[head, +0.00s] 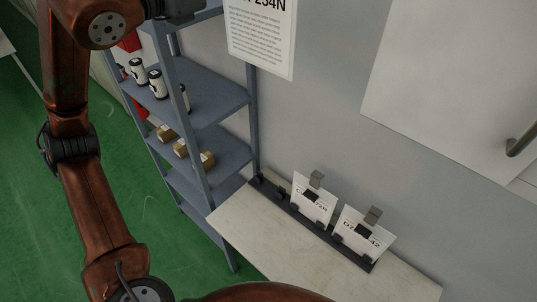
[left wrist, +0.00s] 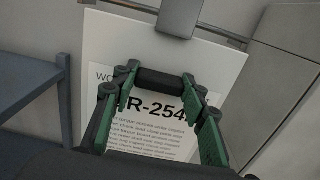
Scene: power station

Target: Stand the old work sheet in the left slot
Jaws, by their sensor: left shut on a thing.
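The work sheet (left wrist: 225,65), a white board printed "R-254", fills the left wrist view. It also shows at the top of the head view (head: 262,42), upright against the grey wall; I cannot tell if it touches. A grey metal clip (left wrist: 180,16) is at its top edge. My left gripper (left wrist: 160,88) is in front of the sheet, its green-padded fingers shut on what looks like a dark block on the sheet's face. The dark slotted rack (head: 337,243) stands on the pale table; its left slot (head: 270,189) looks empty. My right gripper is out of view.
Two smaller-looking white sheets (head: 302,207) (head: 347,246) stand in the middle and right of the rack. A blue-grey shelf (head: 215,101) with cans and boxes stands left of the table (head: 250,232). A wall cabinet (head: 440,75) with a handle is at right.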

